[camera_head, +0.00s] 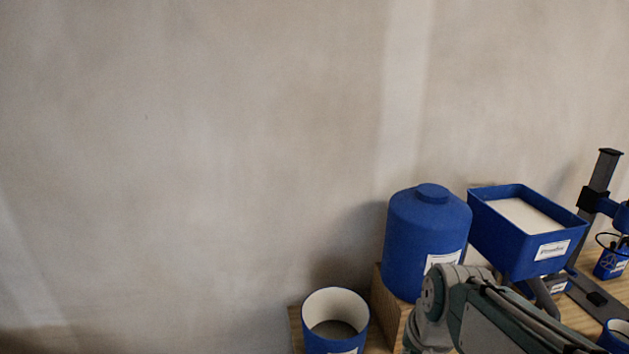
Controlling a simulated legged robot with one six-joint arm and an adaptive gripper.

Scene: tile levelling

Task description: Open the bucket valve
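A tall blue container (425,235) with a domed top and a cap stands on a raised wooden block against the wall. It has a white label low on its front, partly hidden by my arm. No valve shows on it; its lower front is behind my arm. An open blue bucket (318,338) with a white inside and some grey contents stands lower, to the left. My arm reaches across the lower right, in front of the blue container. My gripper is not visible.
A blue rectangular hopper (513,248) with white powder and a label stands right of the container. A dark upright stand (601,175) and a small blue container (612,262) are at the far right. Another blue vessel (616,337) sits at the lower right. The wall (190,150) fills the left.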

